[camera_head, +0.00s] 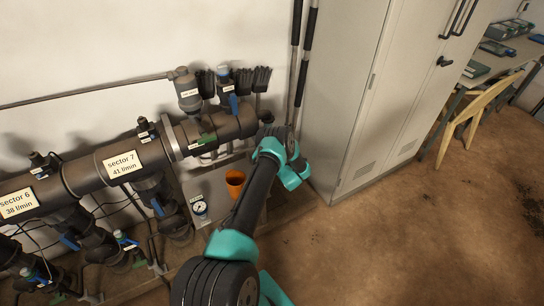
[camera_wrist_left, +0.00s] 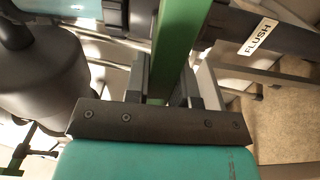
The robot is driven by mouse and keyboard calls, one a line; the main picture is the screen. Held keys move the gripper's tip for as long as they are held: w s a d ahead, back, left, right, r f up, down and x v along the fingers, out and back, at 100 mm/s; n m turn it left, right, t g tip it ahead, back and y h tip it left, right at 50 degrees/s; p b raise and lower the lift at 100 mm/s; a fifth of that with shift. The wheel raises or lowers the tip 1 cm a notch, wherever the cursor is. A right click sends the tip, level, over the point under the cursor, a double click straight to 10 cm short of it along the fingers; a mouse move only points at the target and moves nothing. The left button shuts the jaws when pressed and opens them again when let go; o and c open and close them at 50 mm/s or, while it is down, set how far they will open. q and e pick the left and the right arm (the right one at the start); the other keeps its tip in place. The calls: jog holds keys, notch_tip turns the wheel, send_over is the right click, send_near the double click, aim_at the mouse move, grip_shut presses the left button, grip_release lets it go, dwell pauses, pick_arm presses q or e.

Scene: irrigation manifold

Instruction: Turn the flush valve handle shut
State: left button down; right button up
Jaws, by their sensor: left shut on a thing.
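The green flush valve handle (camera_wrist_left: 177,45) runs between the two fingers of my left gripper (camera_wrist_left: 161,88) in the left wrist view, and the gripper is shut on it. A white FLUSH label (camera_wrist_left: 258,37) sits on the dark pipe to the right of the handle. In the head view a green handle (camera_head: 204,138) shows at the right end of the grey manifold pipe (camera_head: 85,176). My left arm reaches up to that end, and its fingertips are hard to make out there. Whether the valve is open or shut cannot be told. My right gripper is not in view.
An orange cup (camera_head: 235,182) and a pressure gauge (camera_head: 199,206) are close left of my arm. A grey cabinet (camera_head: 370,95) stands to the right; the floor before it is clear.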

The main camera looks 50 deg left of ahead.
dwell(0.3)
pick_arm(q)
jog(key=c, duration=1)
grip_release()
jog(key=shift+o, duration=0.2)
jog(key=shift+d, duration=0.1)
jog(key=v, duration=1.7)
jog(key=shift+d, duration=0.15)
jog(key=shift+w, duration=0.1)
